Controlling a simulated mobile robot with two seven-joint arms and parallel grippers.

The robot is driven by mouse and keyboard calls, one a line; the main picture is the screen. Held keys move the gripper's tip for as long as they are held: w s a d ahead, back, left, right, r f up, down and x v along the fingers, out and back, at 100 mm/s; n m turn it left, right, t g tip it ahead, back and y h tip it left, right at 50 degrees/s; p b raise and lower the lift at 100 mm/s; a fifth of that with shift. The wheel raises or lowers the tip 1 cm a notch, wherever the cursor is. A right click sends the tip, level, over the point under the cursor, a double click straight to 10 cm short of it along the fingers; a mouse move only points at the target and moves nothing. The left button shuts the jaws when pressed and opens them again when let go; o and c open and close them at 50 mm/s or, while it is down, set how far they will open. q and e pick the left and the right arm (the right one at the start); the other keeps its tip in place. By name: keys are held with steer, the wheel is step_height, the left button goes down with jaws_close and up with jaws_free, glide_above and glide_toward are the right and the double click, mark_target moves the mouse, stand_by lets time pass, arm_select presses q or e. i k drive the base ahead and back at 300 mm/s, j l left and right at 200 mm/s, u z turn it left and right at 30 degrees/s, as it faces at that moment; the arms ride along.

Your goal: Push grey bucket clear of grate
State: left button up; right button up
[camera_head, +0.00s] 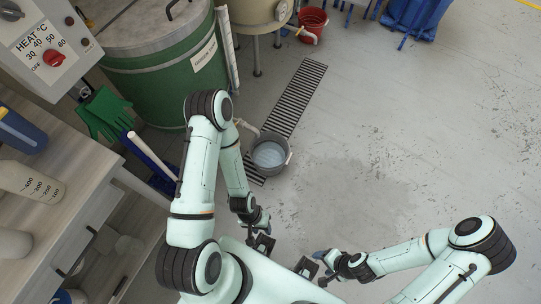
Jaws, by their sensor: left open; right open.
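The grey bucket (286,163) stands upright on the floor with what looks like water in it. My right gripper (318,262) is open and empty, further down and to the right, near my body. My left arm hides a little of the area left of the bucket.
A green drum (160,85) with a pipe near the bucket stands at upper left. A wooden bench (75,190) lines the left. The floor (420,130) to the right is clear, with a damp patch.

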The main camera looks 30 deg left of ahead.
mark_target(270, 151)
steer(key=i+j+z, duration=0.1)
steer(key=j, duration=0.2)
steer(key=i+j+z, duration=0.1)
steer(key=j, duration=0.2)
steer(key=i+j+z, duration=0.1)
steer(key=j, duration=0.2)
steer(key=i+j+z, duration=0.1)
steer(key=j, duration=0.25)
steer(key=i, duration=0.05)
